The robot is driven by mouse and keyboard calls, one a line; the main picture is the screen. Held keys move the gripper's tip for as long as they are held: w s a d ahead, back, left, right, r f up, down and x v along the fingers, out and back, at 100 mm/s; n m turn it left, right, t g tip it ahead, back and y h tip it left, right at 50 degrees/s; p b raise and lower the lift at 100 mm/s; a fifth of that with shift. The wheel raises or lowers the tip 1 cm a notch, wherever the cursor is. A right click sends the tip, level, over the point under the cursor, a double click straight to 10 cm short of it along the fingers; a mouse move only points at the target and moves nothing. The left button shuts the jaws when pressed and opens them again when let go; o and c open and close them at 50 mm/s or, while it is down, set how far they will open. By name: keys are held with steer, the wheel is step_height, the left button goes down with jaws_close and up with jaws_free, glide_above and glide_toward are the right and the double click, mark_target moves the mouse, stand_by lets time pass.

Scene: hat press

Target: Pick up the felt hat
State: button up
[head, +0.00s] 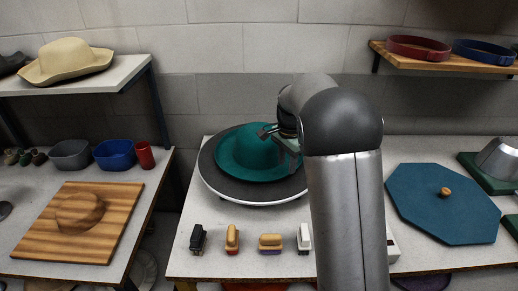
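A teal hat (250,150) with a round crown and wide brim lies on a round dark plate (222,188) with a white rim, on the middle table. My gripper (277,136) is at the right side of the hat's crown, above the brim. The view does not show clearly whether its fingers touch the hat or how far apart they are. My arm hides the right part of the plate and part of the brim. A cream hat (68,60) with a wavy brim sits on the upper left shelf.
Several brushes (232,239) stand along the front of the middle table. A blue octagonal board (440,203) with a wooden knob lies to the right. A wooden hat block (80,212), grey and blue bowls (114,155) and a red cup (145,155) are on the left table.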

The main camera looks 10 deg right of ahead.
mark_target(286, 173)
steer(key=shift+f, duration=1.75)
steer(key=shift+c, duration=0.4)
jaws_close()
step_height(286, 173, up, 10)
steer(key=b, duration=0.1)
steer(key=c, duration=0.6)
jaws_free()
jaws_close()
